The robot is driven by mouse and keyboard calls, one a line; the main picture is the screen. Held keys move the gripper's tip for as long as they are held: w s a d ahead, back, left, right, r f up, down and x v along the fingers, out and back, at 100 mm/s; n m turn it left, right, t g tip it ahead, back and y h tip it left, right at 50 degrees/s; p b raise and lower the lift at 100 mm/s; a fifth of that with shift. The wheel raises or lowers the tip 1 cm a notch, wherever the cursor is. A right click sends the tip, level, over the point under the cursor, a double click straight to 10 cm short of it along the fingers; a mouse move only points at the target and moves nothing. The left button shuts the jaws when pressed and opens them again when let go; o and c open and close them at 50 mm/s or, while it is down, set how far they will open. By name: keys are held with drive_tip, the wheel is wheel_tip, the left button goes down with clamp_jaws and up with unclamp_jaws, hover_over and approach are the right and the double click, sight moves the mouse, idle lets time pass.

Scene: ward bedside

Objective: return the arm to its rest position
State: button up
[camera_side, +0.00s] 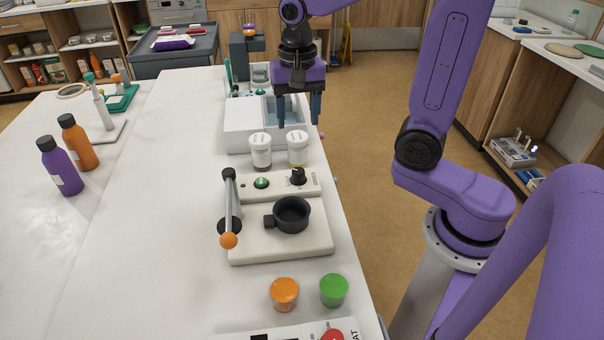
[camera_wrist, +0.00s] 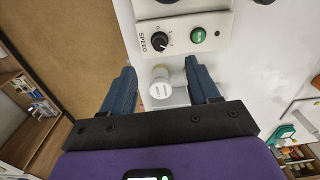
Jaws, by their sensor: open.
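My purple arm reaches in from the right in the side view, and my gripper (camera_side: 299,110) hangs fingers-down above the far part of the white table (camera_side: 180,200). It is open, with its two blue fingers apart. It is in front of or over the white box with a blue-grey basin (camera_side: 245,128); the exact height cannot be told. In the wrist view my gripper (camera_wrist: 160,85) shows nothing held. A white-capped jar (camera_wrist: 160,88) shows between the fingers, below them. In the side view two such jars (camera_side: 260,150) (camera_side: 297,147) stand nearer the camera than my gripper.
A device with a knob, green button, black cup (camera_side: 291,214) and orange-tipped lever (camera_side: 229,240) stands mid-table. Orange (camera_side: 284,294) and green (camera_side: 333,290) pots are in front. Purple (camera_side: 60,166) and orange (camera_side: 78,143) bottles stand left. The table's left-centre is clear.

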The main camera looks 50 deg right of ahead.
drive_tip(key=s+a+f+n, duration=0.1)
drive_tip(key=s+f+n, duration=0.1)
drive_tip(key=s+n, duration=0.8)
drive_tip(key=s+a+f+n, duration=0.1)
drive_tip(key=s+n, duration=0.9)
drive_tip(key=n, duration=0.1)
drive_tip(key=shift+s+f, duration=0.3)
drive_tip(key=shift+f, duration=0.05)
